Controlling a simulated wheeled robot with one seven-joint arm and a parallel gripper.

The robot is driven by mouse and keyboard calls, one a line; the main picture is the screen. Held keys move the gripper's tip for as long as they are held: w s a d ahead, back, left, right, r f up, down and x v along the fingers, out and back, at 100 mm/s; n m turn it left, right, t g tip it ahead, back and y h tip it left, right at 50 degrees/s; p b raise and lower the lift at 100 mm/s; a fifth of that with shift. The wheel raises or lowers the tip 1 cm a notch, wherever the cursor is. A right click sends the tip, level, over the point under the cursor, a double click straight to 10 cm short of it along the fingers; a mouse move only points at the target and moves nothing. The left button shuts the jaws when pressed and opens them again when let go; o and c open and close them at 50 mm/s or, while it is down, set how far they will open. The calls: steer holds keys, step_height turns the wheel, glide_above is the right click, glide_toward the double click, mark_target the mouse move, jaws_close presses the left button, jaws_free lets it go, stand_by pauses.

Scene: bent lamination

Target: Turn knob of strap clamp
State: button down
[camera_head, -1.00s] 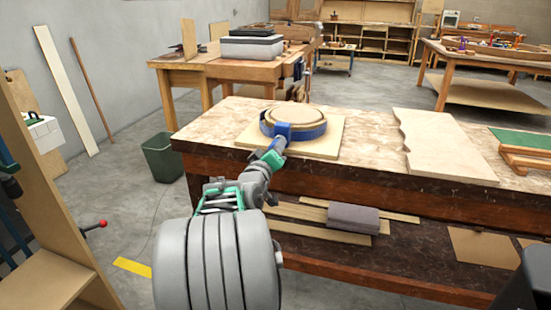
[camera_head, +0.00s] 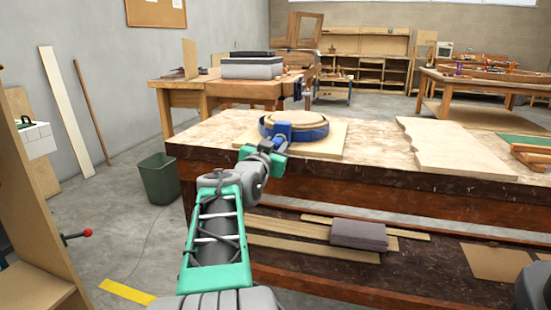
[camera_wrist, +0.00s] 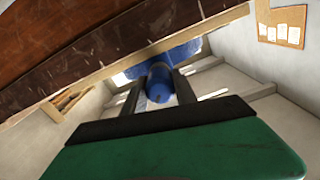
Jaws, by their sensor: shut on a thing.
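The blue strap clamp (camera_head: 310,133) is wrapped around a round light wood lamination (camera_head: 297,118) on a square board (camera_head: 328,151) at the workbench's left end. Its blue knob (camera_wrist: 159,85) points out over the bench's front edge. My gripper (camera_head: 272,145) reaches it from the front. In the wrist view my two dark fingers (camera_wrist: 158,98) stand on either side of the knob and are shut on it. The clamp body behind the knob is partly hidden in the wrist view.
The workbench (camera_head: 215,138) has a wavy-edged wood panel (camera_head: 450,150) right of the clamp. Boards and a grey block (camera_head: 358,234) lie on its lower shelf. A green bin (camera_head: 160,181) stands at its left.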

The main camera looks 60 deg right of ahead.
steer(key=m+b, duration=0.2)
steer(key=m, duration=0.1)
steer(key=shift+f+m, duration=0.15)
steer(key=shift+m, duration=0.15)
steer(key=m, duration=0.3)
steer(key=shift+m+b, duration=0.3)
steer(key=m, duration=0.3)
steer(key=shift+m, duration=0.4)
steer(key=m, duration=1.2)
steer(key=shift+m, duration=0.3)
steer(key=m, duration=0.4)
steer(key=shift+m, duration=2)
